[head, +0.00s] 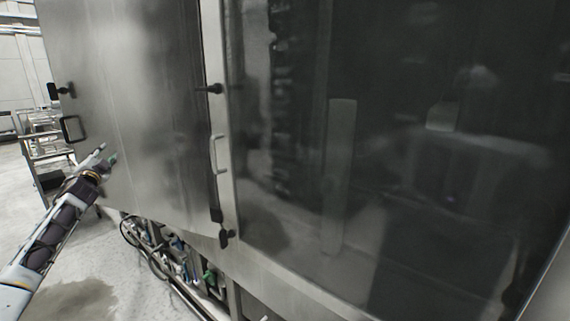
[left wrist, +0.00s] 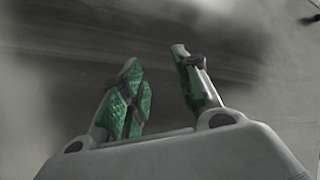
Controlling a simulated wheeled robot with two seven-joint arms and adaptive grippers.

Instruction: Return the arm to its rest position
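My left arm comes in from the lower left in the head view. Its gripper (head: 104,158) is in front of the lower left part of a steel panel (head: 135,120), below a black handle. In the left wrist view the left gripper (left wrist: 160,75) has its two green-padded fingers apart, with nothing between them. A blurred grey metal surface lies beyond the fingers. I cannot tell whether the fingertips touch it. My right gripper is not in view.
A large dark glass door (head: 400,150) with a steel frame and handle (head: 219,154) fills the right side. Hoses and pipes (head: 165,255) run under the machine. A metal step stand (head: 45,145) is at the far left. Floor (head: 95,285) is open at lower left.

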